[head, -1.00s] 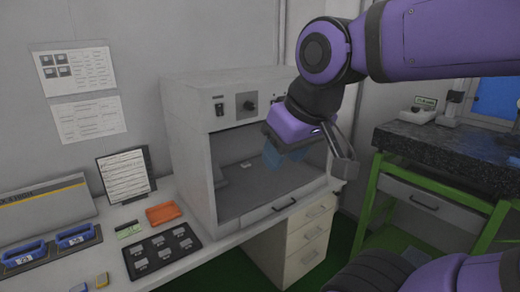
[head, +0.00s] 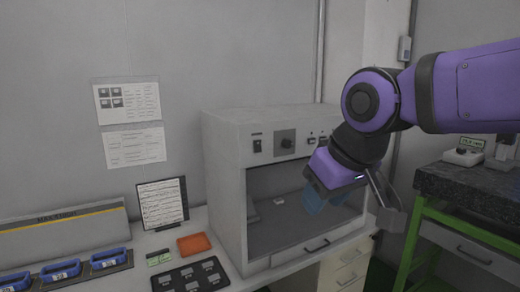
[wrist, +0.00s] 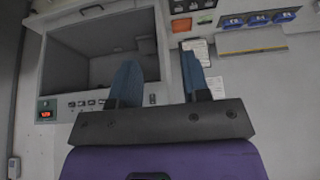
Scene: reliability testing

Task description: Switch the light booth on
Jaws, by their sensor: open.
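The light booth (head: 222,150) is a grey cabinet on the bench with a dark, open-fronted chamber. Its top panel carries a black rocker switch (head: 257,146) at left, a round dark knob (head: 287,138) and small controls further right, partly behind my arm. The booth also shows upside down in the wrist view (wrist: 50,75), with its control strip below the chamber. My gripper (head: 330,200) hangs in front of the chamber's right part, below the panel and right of the rocker switch. In the wrist view its blue fingers (wrist: 158,85) are apart with nothing between them.
On the bench left of the booth are an orange tray (head: 194,244), a black tray of small samples (head: 168,285), a framed sheet (head: 162,203) and several blue-handled items (head: 110,258). Drawers (head: 350,272) stand below. A dark-topped green table (head: 470,190) is at right.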

